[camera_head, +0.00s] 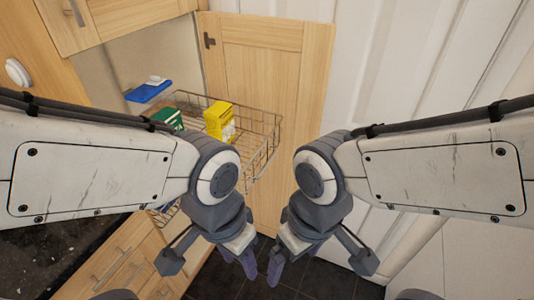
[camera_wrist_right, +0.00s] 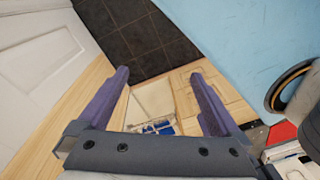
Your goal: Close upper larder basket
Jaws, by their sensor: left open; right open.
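The upper larder basket (camera_head: 266,136) is a wire basket extended out of the tall wooden cabinet, with its near left part hidden behind my left arm. It holds a yellow box (camera_head: 219,121) and a green box (camera_head: 167,118). My left gripper (camera_head: 247,264) points down, below and nearer than the basket in the head view, apart from it. My right gripper (camera_head: 275,264) hangs just right of the left one, also apart from the basket. In the right wrist view my right gripper (camera_wrist_right: 158,78) has its fingers spread with nothing held between them.
The wooden larder door (camera_head: 263,65) stands open behind the basket. A lower wire basket (camera_head: 163,215) shows partly under my left arm. A dark counter (camera_head: 45,255) and drawers (camera_head: 125,262) are at lower left. White panelled doors (camera_head: 405,60) are at right. Dark floor tiles (camera_head: 320,275) lie below.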

